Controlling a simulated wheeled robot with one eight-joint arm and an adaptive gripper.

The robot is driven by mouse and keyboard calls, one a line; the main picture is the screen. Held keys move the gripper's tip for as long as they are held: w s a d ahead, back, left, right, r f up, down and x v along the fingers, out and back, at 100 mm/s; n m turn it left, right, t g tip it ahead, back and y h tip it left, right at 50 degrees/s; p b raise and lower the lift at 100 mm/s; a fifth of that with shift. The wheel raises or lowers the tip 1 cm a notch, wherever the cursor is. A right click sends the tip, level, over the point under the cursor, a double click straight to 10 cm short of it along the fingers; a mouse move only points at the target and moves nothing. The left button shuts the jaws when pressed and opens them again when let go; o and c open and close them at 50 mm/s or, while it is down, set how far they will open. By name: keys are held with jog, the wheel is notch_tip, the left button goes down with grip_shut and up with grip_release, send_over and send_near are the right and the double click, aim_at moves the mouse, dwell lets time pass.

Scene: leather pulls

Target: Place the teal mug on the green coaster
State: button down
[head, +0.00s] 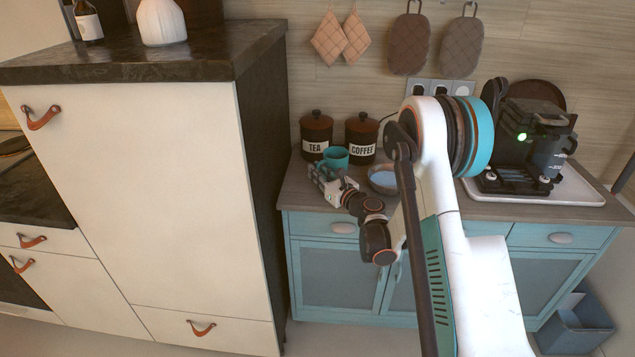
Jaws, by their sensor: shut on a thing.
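I see no green coaster in the head view; my arm hides part of the counter.
The TEA canister (315,132) and COFFEE canister (361,136) stand close behind the mug. A small bowl (382,180) is just right of it. A tall white cabinet (140,200) borders the left. A coffee machine (525,150) on a white tray (590,190) stands right.

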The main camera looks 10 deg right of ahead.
jog(key=shift+f, duration=1.3)
jog(key=shift+f+b, duration=0.15)
jog(key=shift+b, duration=0.2)
jog(key=c, duration=1.7)
grip_release()
